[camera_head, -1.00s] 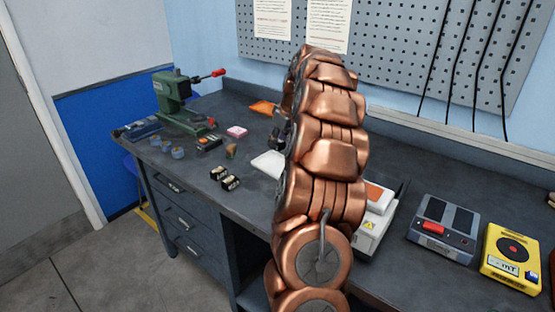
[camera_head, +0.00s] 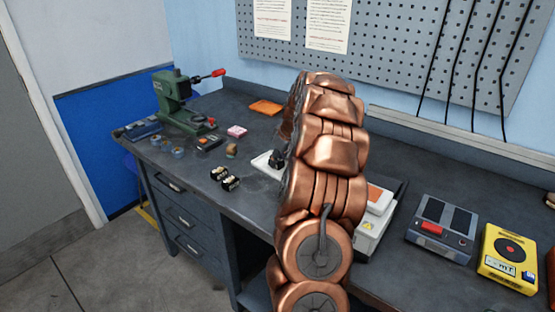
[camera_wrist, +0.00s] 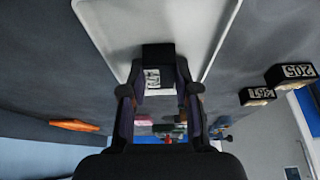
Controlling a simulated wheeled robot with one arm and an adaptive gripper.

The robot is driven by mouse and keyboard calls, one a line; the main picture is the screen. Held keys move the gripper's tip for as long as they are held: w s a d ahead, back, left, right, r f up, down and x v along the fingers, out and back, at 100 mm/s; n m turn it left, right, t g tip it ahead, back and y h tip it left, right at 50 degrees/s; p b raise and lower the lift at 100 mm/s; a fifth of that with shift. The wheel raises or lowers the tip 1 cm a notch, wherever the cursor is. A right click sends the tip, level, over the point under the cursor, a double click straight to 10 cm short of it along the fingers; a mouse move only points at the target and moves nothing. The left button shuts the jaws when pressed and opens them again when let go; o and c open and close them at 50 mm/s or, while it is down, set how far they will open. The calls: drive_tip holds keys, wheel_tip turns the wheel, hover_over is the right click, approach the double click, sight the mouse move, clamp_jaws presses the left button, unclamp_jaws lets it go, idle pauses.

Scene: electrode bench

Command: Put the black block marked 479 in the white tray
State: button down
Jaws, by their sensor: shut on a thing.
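The black block (camera_wrist: 158,54) has a white label, which shows upside down and seems to read 479. My gripper (camera_wrist: 160,88) is shut on it, with one finger on each side. The white tray (camera_wrist: 103,22) lies behind the block in the wrist view, and the block overlaps its floor. In the head view, the dark tip of my gripper (camera_head: 277,158) is at the white tray (camera_head: 259,165). My arm hides the tray's right part. I cannot tell whether the block touches the tray floor.
Two other black blocks, one marked 205 (camera_wrist: 290,74) and one beside it (camera_wrist: 257,95), stand outside the tray. A green press (camera_head: 173,95), an orange pad (camera_head: 265,107) and a pink block (camera_head: 237,131) are farther off. Instruments (camera_head: 443,229) stand at right.

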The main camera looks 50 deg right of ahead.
drive_tip(key=c, duration=0.8)
unclamp_jaws()
drive_tip(key=shift+c, duration=0.2)
drive_tip(key=shift+r+p, duration=0.25)
drive_tip(key=shift+p, duration=0.05)
drive_tip(key=b+v, duration=0.2)
drive_tip(key=v, duration=0.9)
drive_tip(key=shift+s+r, duration=0.25)
drive_tip(key=shift+r, duration=0.1)
drive_tip(key=s+a+f+n+g+y, duration=0.1)
drive_tip(key=s+a+g+y, duration=0.2)
drive_tip(key=a, duration=2.9)
drive_tip(key=s+a+f+g+h, duration=0.1)
drive_tip(key=s+a+f, duration=0.2)
drive_tip(key=s, duration=0.5)
drive_tip(key=s+a+f+g+h, duration=0.1)
drive_tip(key=s+a+f, duration=0.2)
drive_tip(key=s+a, duration=0.2)
drive_tip(key=s+a+f+g+h, duration=0.1)
drive_tip(key=s+a+f, duration=0.2)
drive_tip(key=s, duration=0.9)
drive_tip(key=shift+a+m, duration=0.4)
